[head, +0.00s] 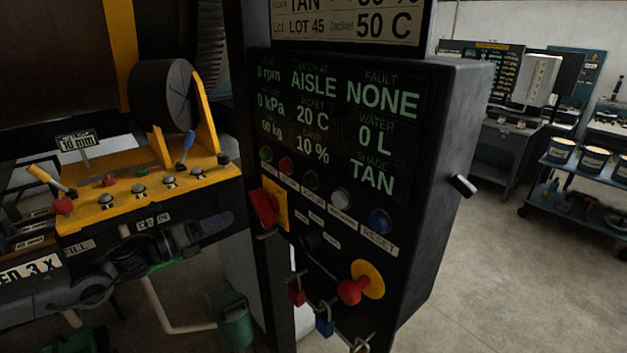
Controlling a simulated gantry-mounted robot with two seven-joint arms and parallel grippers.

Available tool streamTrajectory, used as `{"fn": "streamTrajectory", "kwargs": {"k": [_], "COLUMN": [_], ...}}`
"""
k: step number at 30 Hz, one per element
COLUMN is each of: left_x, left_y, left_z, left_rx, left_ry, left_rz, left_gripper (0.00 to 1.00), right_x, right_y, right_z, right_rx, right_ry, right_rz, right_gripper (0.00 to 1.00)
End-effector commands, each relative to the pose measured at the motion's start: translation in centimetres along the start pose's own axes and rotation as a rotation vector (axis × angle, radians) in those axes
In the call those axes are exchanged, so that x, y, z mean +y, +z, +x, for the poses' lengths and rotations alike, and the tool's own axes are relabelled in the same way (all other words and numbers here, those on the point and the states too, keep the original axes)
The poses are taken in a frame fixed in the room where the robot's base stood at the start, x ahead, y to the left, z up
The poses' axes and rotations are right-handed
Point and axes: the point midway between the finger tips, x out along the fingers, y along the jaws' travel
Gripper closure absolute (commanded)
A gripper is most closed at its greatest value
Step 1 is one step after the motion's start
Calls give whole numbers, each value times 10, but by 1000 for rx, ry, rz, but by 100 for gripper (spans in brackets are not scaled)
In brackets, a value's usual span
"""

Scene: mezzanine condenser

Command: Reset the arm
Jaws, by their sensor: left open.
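A black control cabinet (440,160) stands in the middle, its display (340,120) lit in green with "FAULT NONE", "AISLE", "WATER 0 L" and "TAN". A blue button (380,221) sits at the right end of its button row, above a RESET label (379,240). My left arm comes in from the lower left, and its dark gripper (212,228) is open in front of the yellow console, left of the cabinet and apart from it. I see nothing between its fingers. My right gripper is not in view.
The yellow console (140,195) with levers and knobs is at left. The cabinet carries a red switch (264,207), a red mushroom knob (353,291), hanging padlocks (324,322) and a side handle (463,186). A cart (570,185) with tins stands at right; the floor between is clear.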

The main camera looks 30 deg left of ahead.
Motion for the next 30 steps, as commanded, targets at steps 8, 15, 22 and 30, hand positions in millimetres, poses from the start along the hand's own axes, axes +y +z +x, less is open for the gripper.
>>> {"fn": "streamTrajectory", "kwargs": {"k": [8,15,22,30], "left_x": [41,53,45,22], "left_y": [-70,-204,-310,-401], "left_z": [-4,-10,-24,-57], "left_rx": [15,-19,-147,-353], "left_ry": [16,0,148,480], "left_rz": [-171,-562,-1021,-1600], "left_gripper": [49,49,49,49], "right_x": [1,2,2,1], "right_y": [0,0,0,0], "right_z": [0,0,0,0], "right_rx": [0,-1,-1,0], "right_ry": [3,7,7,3], "right_rz": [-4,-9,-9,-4], "right_gripper": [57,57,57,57]}}
